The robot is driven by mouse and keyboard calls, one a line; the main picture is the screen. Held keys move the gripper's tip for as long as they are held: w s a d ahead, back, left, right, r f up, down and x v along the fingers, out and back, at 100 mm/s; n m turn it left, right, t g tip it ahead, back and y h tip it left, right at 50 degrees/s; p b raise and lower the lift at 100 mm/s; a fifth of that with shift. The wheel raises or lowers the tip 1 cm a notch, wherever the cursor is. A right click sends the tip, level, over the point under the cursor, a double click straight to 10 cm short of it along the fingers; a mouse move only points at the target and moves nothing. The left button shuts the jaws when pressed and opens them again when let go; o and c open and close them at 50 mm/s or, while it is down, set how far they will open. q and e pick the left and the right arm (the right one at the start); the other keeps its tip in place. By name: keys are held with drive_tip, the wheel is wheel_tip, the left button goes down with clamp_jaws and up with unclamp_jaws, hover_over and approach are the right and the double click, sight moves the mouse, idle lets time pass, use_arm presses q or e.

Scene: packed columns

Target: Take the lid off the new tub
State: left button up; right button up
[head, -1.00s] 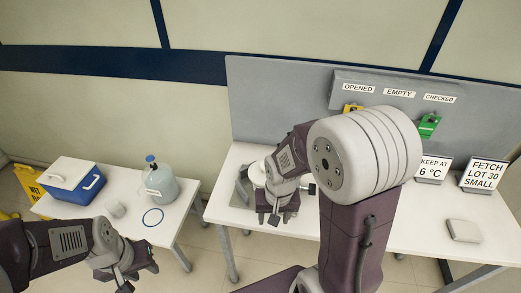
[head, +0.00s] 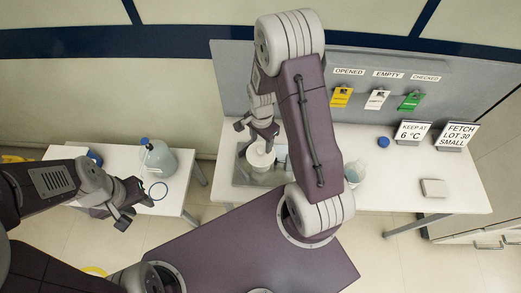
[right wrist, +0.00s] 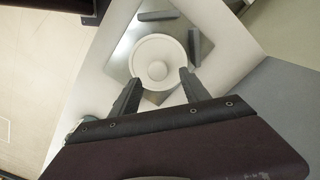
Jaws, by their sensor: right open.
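A round white tub (head: 262,155) stands upright in a grey metal holder (head: 240,178) at the left end of the long table. In the right wrist view its pale lid (right wrist: 158,60) with a round central knob faces me and sits on the tub. My right gripper (head: 262,130) is open, close above the tub. In the right wrist view its two fingers (right wrist: 159,78) lie apart on the near side of the lid, with nothing between them. My left gripper (head: 133,207) is over the small left table, far from the tub; its jaw gap is unclear.

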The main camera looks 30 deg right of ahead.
sight(261, 149)
drive_tip(key=f, duration=0.1)
drive_tip(key=f+p, duration=0.1)
drive_tip(key=f, duration=0.1)
drive_tip(key=shift+s+a+f, duration=0.25)
drive_tip(key=shift+s+a, duration=0.05)
drive_tip(key=shift+s, duration=0.05)
drive_tip(key=shift+f, duration=0.35)
drive_tip(key=shift+w, duration=0.15)
drive_tip(key=shift+d, duration=0.1)
drive_tip(key=c, duration=0.3)
clamp_jaws()
use_arm(q)
drive_tip(key=shift+s+a+r, duration=0.1)
drive_tip(key=shift+s+r, duration=0.1)
drive_tip(key=shift+r, duration=0.3)
drive_tip(key=shift+s+a+r, duration=0.1)
drive_tip(key=shift+s+r, duration=0.05)
drive_tip(key=shift+r, duration=0.3)
drive_tip(key=shift+f, duration=0.1)
